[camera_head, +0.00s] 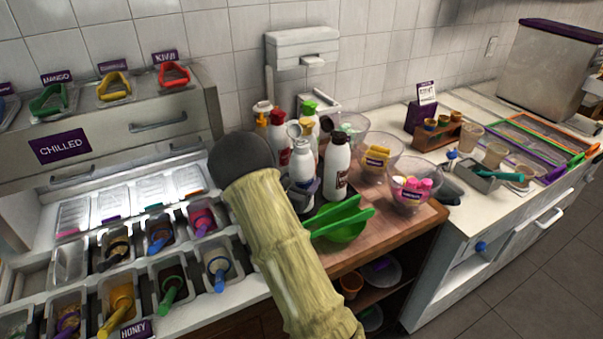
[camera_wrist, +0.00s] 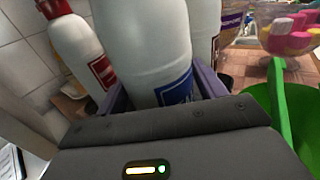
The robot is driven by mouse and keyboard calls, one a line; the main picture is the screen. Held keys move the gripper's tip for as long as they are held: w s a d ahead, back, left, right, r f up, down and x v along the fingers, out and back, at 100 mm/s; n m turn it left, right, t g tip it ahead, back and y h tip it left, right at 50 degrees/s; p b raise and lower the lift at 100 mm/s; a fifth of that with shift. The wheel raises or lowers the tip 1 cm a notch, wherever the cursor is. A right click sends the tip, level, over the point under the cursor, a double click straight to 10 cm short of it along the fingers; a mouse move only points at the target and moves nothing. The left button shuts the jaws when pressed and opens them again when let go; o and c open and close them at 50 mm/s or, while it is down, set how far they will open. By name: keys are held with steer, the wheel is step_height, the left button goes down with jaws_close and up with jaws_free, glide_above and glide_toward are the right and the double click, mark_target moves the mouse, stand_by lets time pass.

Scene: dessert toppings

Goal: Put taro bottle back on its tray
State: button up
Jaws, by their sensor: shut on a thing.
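My gripper (camera_head: 305,191) is at the left end of the wooden counter, partly hidden behind my arm in the head view. It is shut on a white bottle with a blue label (camera_wrist: 150,45), which also shows in the head view (camera_head: 301,166). The bottle stands about upright between the two fingers in the wrist view. Whether this is the taro bottle, I cannot read. Another white bottle (camera_head: 337,165) is close on its right, and one with a red label (camera_wrist: 84,48) is on its left. I cannot make out the bottles' tray or whether the held bottle's base touches anything.
Green scoops or bowls (camera_head: 341,219) lie in front of the bottles, close to my gripper. A white dispenser (camera_head: 303,50) is on the wall behind. Topping bins (camera_head: 120,300) fill the left.

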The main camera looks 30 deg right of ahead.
steer(key=shift+f, duration=0.3)
steer(key=shift+f, duration=0.15)
steer(key=o, duration=1)
steer(key=shift+f, duration=0.1)
steer(key=shift+c, duration=0.2)
steer(key=shift+r, duration=0.2)
steer(key=shift+s+a+f, duration=0.1)
steer(key=shift+s+a, duration=0.1)
steer(key=shift+a, duration=0.1)
steer(key=b+v, duration=0.2)
steer(key=v, duration=0.9)
